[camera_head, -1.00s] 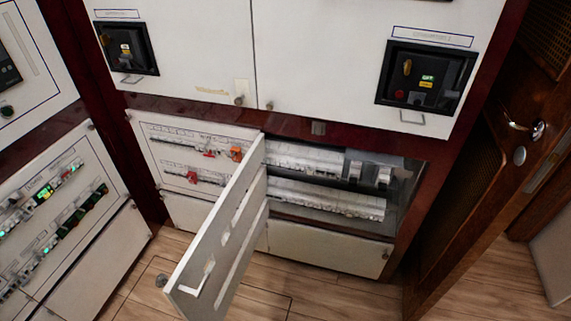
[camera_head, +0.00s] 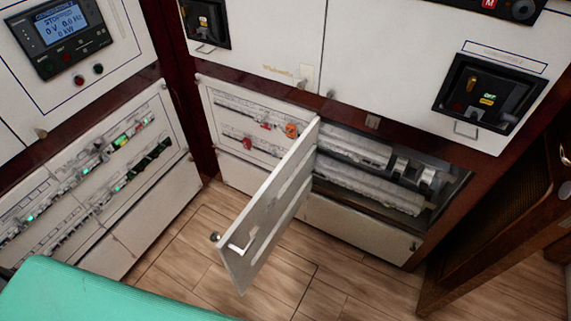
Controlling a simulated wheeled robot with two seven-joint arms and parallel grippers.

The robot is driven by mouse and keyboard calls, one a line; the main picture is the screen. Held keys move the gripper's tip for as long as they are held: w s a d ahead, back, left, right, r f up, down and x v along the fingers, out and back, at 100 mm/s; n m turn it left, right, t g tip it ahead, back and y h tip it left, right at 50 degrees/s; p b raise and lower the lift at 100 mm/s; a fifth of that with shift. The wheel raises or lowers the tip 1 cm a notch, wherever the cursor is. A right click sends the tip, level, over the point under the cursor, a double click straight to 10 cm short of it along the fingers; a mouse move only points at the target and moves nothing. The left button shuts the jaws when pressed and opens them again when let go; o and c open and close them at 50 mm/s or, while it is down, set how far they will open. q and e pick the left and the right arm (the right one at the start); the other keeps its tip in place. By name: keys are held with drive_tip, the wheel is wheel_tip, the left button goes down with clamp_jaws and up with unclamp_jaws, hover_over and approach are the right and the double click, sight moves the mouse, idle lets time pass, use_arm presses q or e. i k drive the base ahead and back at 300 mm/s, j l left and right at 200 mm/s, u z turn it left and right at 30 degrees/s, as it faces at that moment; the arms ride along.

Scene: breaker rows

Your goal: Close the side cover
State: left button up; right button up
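The side cover (camera_head: 268,207) is a white hinged panel with cut-out slots, swung open and standing out from the cabinet over the floor. Its hinge side is at the left edge of the open breaker compartment (camera_head: 375,173). A small knob (camera_head: 215,237) and a light handle-like piece (camera_head: 241,247) show near its free edge. Rows of white breakers are exposed inside the compartment. Neither of my grippers is in view.
A closed breaker panel (camera_head: 243,133) lies left of the cover, and a side cabinet (camera_head: 95,190) with green lights stands further left. A teal surface (camera_head: 90,295) fills the lower left corner. A wooden door (camera_head: 490,220) stands at right. Wooden floor (camera_head: 190,245) is clear around the cover.

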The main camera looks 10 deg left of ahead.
sight(270, 223)
drive_tip(key=j+z, duration=0.2)
drive_tip(key=z, duration=0.25)
drive_tip(key=i+j+z, duration=0.1)
drive_tip(key=z, duration=0.4)
drive_tip(key=j+z, duration=0.1)
drive_tip(key=j, duration=0.4)
drive_tip(key=k+j+z, duration=0.15)
drive_tip(key=j, duration=0.3)
drive_tip(key=j+z, duration=0.1)
drive_tip(key=j, duration=0.35)
drive_tip(key=k+j+z, duration=0.1)
drive_tip(key=j, duration=0.4)
drive_tip(key=k+j+z, duration=0.15)
drive_tip(key=j, duration=0.3)
